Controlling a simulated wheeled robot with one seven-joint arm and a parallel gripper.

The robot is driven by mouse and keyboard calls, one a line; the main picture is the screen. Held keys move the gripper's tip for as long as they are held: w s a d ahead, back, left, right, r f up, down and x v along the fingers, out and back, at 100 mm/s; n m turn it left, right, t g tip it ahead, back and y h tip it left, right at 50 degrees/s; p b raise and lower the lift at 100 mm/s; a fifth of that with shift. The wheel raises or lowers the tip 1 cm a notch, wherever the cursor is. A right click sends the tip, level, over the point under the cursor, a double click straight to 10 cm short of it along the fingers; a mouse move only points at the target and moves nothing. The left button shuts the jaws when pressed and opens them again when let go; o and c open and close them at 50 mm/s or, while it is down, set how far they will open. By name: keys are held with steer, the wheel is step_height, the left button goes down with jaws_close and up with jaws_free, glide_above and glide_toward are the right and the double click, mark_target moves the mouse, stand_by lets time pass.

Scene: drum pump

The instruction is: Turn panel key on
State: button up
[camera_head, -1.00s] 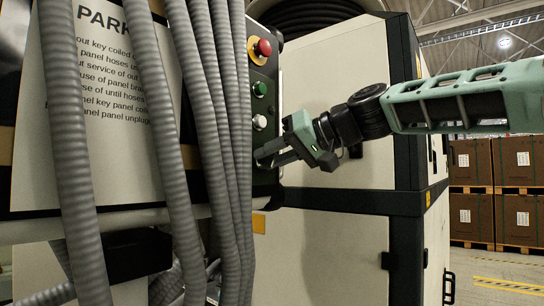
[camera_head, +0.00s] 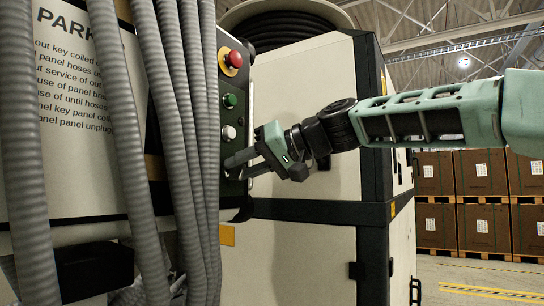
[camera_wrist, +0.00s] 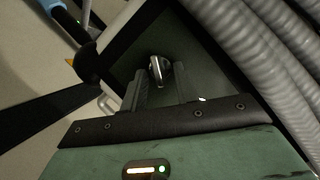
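The panel key (camera_wrist: 158,70) is a small metallic piece on the dark panel face in the wrist view. My gripper (camera_wrist: 159,84) is open, with one dark finger on each side of the key's line. The key shows between the fingertips, and I cannot tell whether they touch it. In the head view my gripper (camera_head: 229,169) reaches from the right to the lower part of the control panel (camera_head: 238,82), below the white button (camera_head: 229,132). The key is not discernible there, with the fingers in front of that area.
Grey corrugated hoses (camera_head: 180,120) hang just left of the panel; they also show at right in the wrist view (camera_wrist: 275,60). A red button (camera_head: 233,59) and green button (camera_head: 230,100) sit above. A cream cabinet (camera_head: 305,100) stands behind my gripper. Boxes (camera_head: 480,172) stand far right.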

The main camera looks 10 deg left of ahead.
steer(key=b+v, duration=0.3)
steer(key=v, duration=1.4)
steer(key=shift+b, duration=0.35)
steer(key=s+a+f+m+g+h+p, duration=0.1)
steer(key=s+f+h+p, duration=0.15)
steer(key=f, duration=0.45)
steer(key=s+a+f+h+p, duration=0.1)
steer(key=s+a+f+h, duration=0.15)
steer(key=f, duration=0.45)
steer(key=s+a+f+m+g+h+p, duration=0.1)
steer(key=s+f+p, duration=0.1)
steer(key=s+f, duration=0.3)
steer(key=s+d+f+g+h+p, duration=0.1)
steer(key=s+d+f+h+p, duration=0.3)
steer(key=s+d+f, duration=1.2)
step_height(320, 180, down, 4)
steer(key=s+h, duration=0.2)
steer(key=h, duration=0.1)
steer(key=shift+n+p, duration=0.35)
steer(key=shift+n, duration=0.05)
steer(key=shift+s+a+f, duration=0.1)
